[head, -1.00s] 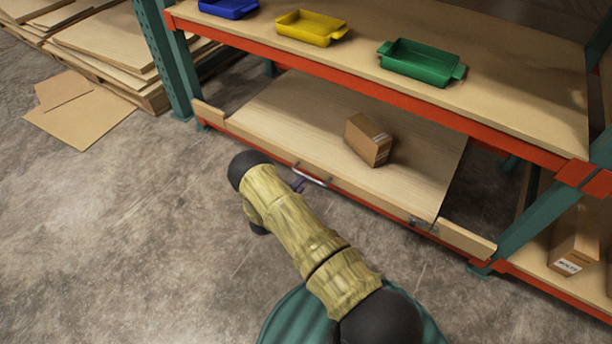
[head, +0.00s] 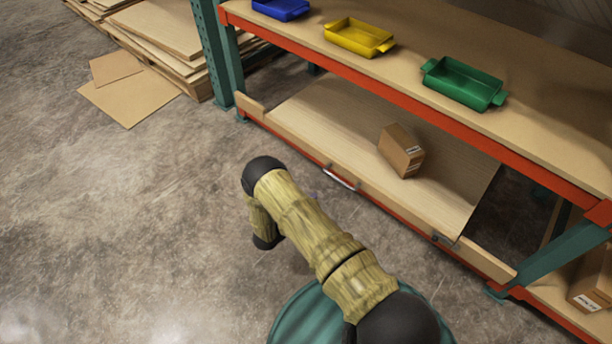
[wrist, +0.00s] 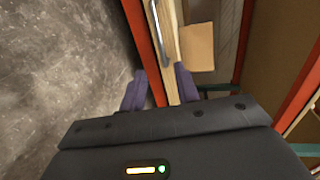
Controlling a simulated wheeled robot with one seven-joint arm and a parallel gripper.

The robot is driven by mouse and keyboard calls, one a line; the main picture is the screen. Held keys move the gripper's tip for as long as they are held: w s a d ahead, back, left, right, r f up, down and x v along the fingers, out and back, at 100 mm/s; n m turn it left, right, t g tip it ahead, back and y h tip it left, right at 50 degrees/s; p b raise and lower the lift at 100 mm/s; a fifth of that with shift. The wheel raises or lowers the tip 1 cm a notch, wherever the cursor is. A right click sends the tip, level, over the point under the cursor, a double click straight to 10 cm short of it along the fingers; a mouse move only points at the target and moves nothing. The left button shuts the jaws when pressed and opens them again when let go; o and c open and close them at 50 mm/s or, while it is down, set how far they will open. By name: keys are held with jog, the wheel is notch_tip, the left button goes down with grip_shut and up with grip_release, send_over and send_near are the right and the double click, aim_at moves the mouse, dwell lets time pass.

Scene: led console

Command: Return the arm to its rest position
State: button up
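My arm (head: 305,225) is bent in the head view, with its elbow out over the concrete floor. Its forearm hangs mostly hidden behind the upper links. In the wrist view my gripper (wrist: 160,88) has two purple fingers standing apart, with nothing held between them. The orange shelf beam and the drawer front show beyond the gap. The drawer handle (head: 340,178) is a silver bar on the wooden drawer board (head: 330,120). It also shows in the wrist view (wrist: 158,35), ahead of the fingers and apart from them.
A cardboard box (head: 402,150) sits on the drawer board. Blue (head: 281,8), yellow (head: 358,37) and green (head: 464,84) bins stand on the upper shelf. Another box (head: 592,285) is at the lower right. Wood sheets (head: 160,25) lie at the back left.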

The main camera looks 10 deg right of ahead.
jog(key=w+a+r+n+y+p, duration=0.2)
jog(key=w+r+n+y+p, duration=0.25)
jog(key=r, duration=0.85)
jog(key=w+a+r+n+y+p, duration=0.15)
jog(key=w+r+n+y, duration=0.45)
jog(key=r, duration=0.6)
jog(key=s+d+r+n+g+y+p, duration=0.2)
jog(key=s+r+n+g+p, duration=0.15)
jog(key=s+r+n, duration=0.85)
jog(key=s+d+r+n+g+p, duration=0.2)
jog(key=s+d+r+n, duration=0.1)
jog(key=s+r, duration=0.5)
jog(key=s+d+r+n+g+p, duration=0.25)
jog(key=s+r, duration=0.25)
jog(key=s, duration=0.6)
notch_tip(320, 180, up, 37)
jog(key=t+p, duration=0.1)
jog(key=p, duration=3.6)
jog(key=shift+w+a+r, duration=0.2)
jog(key=shift+w, duration=0.1)
